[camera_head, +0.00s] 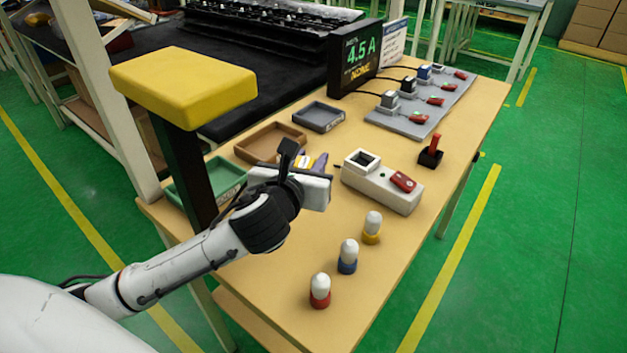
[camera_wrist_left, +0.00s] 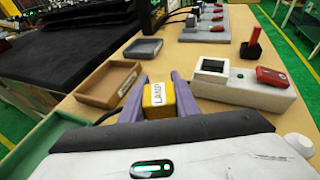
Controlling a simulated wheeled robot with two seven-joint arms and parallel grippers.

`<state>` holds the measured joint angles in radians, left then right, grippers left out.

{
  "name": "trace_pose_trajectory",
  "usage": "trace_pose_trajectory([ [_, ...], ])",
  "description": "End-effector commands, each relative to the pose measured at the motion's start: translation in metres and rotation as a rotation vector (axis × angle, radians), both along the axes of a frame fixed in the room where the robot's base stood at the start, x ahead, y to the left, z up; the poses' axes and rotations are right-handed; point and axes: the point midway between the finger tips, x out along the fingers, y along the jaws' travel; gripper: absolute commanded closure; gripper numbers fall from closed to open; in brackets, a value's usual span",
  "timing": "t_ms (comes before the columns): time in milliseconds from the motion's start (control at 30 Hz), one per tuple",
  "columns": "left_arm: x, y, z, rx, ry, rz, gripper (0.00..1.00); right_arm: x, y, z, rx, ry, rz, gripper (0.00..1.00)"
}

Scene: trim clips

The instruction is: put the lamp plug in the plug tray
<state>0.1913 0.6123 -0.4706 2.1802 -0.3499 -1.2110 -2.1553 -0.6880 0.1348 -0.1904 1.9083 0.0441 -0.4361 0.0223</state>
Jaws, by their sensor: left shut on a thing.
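The lamp plug (camera_wrist_left: 158,97) is a yellow block with a white LAMP label. In the wrist view it sits between the purple fingers of my left gripper (camera_wrist_left: 161,78), which is shut on it. In the head view the left gripper (camera_head: 318,162) is over the table, between the brown tray and the white socket box, and mostly hides the plug. Three shallow trays line the table's left side: green (camera_head: 222,178), brown (camera_head: 262,138) and grey-blue (camera_head: 319,115). I cannot read which is the plug tray. My right gripper is not in view.
The white socket box (camera_head: 381,189) with a red switch stands right of the gripper. A grey power strip (camera_head: 403,126) with plugs and a display (camera_head: 354,60) reading 4.5 A are behind. Several white-topped pegs stand in front. A yellow-topped post (camera_head: 184,85) rises at left.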

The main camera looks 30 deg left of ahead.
Motion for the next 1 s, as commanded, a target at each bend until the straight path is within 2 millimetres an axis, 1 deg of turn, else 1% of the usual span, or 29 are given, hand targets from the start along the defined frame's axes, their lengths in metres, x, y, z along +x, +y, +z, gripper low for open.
trace_pose_trajectory([
  [33,0.000,0.000,-0.006,-0.001,0.001,0.001,0.96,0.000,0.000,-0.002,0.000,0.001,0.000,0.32],
  [167,0.000,0.000,-0.014,0.001,-0.001,0.001,0.96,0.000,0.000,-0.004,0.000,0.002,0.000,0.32],
  [300,0.000,0.000,-0.035,-0.001,0.002,0.001,0.96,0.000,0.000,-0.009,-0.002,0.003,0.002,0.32],
  [400,0.000,0.000,-0.046,0.000,0.001,0.001,0.96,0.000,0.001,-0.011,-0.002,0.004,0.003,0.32],
  [633,0.000,0.000,-0.045,0.001,-0.002,0.001,0.96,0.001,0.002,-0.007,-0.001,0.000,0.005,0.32],
  [767,0.000,0.000,-0.048,0.001,-0.001,0.001,0.96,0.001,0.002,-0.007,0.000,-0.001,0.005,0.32],
  [800,0.000,0.000,-0.048,0.001,-0.001,0.001,0.67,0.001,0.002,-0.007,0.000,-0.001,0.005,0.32],
  [900,0.000,0.000,-0.048,0.001,-0.001,0.001,0.53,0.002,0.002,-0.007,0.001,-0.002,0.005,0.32],
  [1000,0.000,0.000,-0.048,0.001,-0.001,0.001,0.53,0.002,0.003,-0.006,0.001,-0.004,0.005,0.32],
])
